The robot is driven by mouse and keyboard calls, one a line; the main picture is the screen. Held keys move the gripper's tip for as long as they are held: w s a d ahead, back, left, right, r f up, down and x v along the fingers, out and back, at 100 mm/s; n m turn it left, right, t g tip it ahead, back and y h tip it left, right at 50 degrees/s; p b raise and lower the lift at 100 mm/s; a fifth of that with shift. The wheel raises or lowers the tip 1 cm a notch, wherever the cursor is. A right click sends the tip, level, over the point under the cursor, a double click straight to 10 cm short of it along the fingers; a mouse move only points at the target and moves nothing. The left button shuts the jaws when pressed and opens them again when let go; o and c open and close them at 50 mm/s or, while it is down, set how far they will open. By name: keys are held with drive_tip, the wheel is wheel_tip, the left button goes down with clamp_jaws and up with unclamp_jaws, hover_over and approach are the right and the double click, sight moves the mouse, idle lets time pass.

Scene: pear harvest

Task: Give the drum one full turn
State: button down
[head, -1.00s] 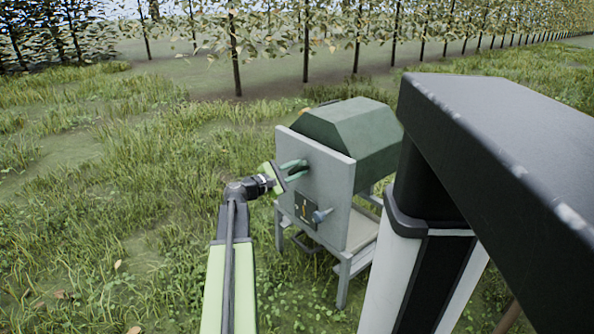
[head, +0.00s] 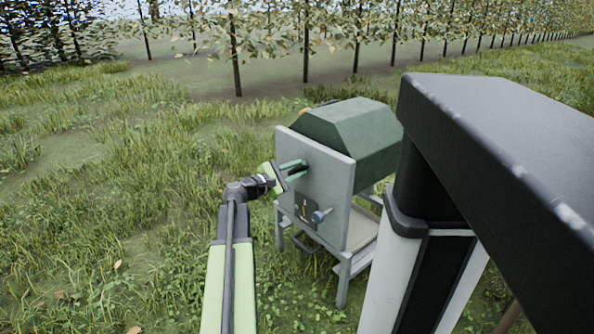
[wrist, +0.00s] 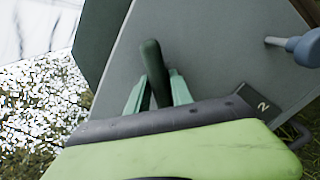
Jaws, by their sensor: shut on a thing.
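The drum (head: 345,130) is a faceted green body behind a grey upright panel (head: 325,190) on a grey stand. My gripper (head: 297,168) is at the upper part of the panel's front face. In the wrist view, a dark green handle (wrist: 150,58) stands between the two pale green fingers of my gripper (wrist: 160,88). My gripper is shut on this handle. The handle's lower end is hidden behind my gripper's body. In the head view the fingers hide most of it.
A dark plate (head: 306,210) with a small lever and a blue-grey knob (head: 319,216) sits low on the panel. The knob also shows at the right in the wrist view (wrist: 305,47). Open grass (head: 110,210) lies to the left; a row of trees stands behind.

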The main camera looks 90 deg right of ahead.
drive_tip(key=m, duration=0.5)
drive_tip(key=shift+m, duration=0.4)
drive_tip(key=m, duration=0.5)
drive_tip(key=c, duration=1.1)
unclamp_jaws()
drive_tip(key=shift+w+a, duration=0.1)
drive_tip(key=v, duration=0.9)
drive_tip(key=shift+w+a, duration=0.3)
